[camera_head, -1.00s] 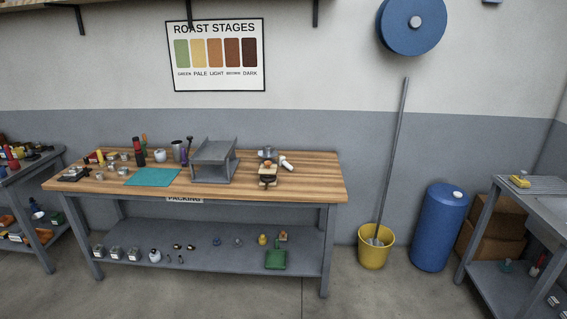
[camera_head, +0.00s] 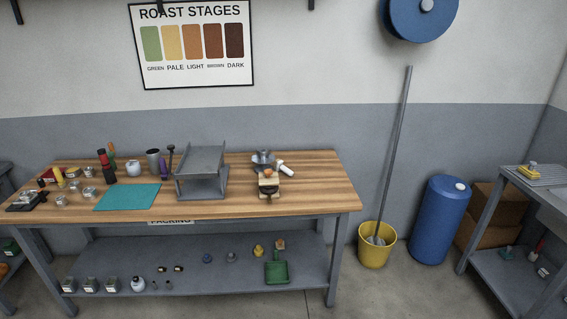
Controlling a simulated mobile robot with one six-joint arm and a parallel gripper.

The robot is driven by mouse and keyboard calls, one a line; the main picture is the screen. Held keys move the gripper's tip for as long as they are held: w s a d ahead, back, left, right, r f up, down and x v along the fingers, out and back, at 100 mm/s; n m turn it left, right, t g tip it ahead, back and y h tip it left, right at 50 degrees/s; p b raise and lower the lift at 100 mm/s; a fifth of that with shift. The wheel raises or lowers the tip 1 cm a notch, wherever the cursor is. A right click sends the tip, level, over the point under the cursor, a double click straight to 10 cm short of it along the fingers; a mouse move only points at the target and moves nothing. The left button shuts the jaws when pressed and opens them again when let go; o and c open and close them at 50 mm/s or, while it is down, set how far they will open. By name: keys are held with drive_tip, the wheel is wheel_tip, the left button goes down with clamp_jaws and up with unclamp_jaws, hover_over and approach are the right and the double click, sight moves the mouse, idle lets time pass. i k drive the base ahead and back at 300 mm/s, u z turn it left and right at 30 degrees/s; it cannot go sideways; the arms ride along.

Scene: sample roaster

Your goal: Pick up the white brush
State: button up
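No thing in view can be made out for sure as the white brush. A small white object (camera_head: 286,169) lies at an angle on the wooden workbench (camera_head: 320,195), right of the grey metal stand and beside a silver item; it is too small to tell whether it is a brush. A small pale item (camera_head: 543,272) lies on the lower shelf under the sink at the right, also unclear. My gripper is not in view.
On the bench stand a grey metal stand (camera_head: 202,172), a teal mat (camera_head: 128,197) and several jars and bottles. A yellow bucket (camera_head: 377,252) with a mop and a blue barrel (camera_head: 441,220) stand right of the bench. The floor between barrel and bench is partly free.

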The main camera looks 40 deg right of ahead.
sight(278, 165)
drive_tip(key=z, duration=0.3)
drive_tip(key=i, duration=0.85)
drive_tip(key=z, duration=0.25)
